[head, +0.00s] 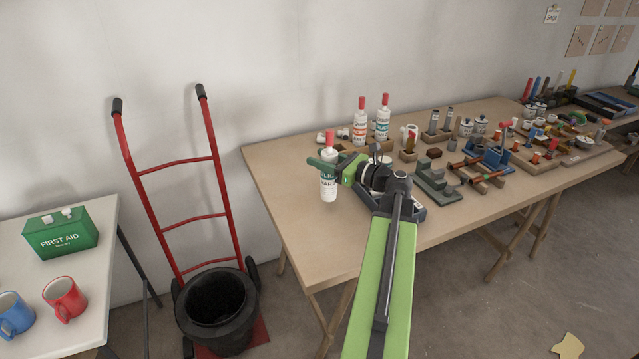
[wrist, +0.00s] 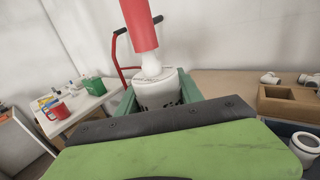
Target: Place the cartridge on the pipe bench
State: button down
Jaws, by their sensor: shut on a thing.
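The cartridge (head: 329,188) is a white bottle with a red nozzle and a dark label. My gripper (head: 330,165) is shut on its upper body and holds it upright. In the wrist view the cartridge (wrist: 160,93) stands between the two green fingers, its red nozzle towards the camera. In the head view it appears over the left part of the wooden pipe bench (head: 275,185). I cannot tell whether its base touches the top. Two similar bottles, one orange-labelled (head: 360,127) and one green-labelled (head: 382,122), stand in a wooden holder behind it.
Pipe fittings (head: 335,135), a blue vise (head: 490,155) and wooden blocks crowd the bench's middle and right. Its left front is clear. A red hand truck (head: 180,218) and black bucket (head: 217,310) stand left of it. The white table (head: 95,215) holds a first aid box (head: 60,235) and mugs.

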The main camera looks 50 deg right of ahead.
jog(key=f+b, duration=0.2)
jog(key=f, duration=0.1)
jog(key=f+b, duration=0.1)
jog(key=b, duration=0.1)
jog(key=shift+w+a+f, duration=0.25)
jog(key=shift+w+f, duration=0.05)
jog(key=shift+f, duration=0.05)
jog(key=c, duration=0.8)
grip_release()
jog(key=shift+o, duration=0.2)
jog(key=v, duration=1.2)
jog(key=shift+r, duration=0.15)
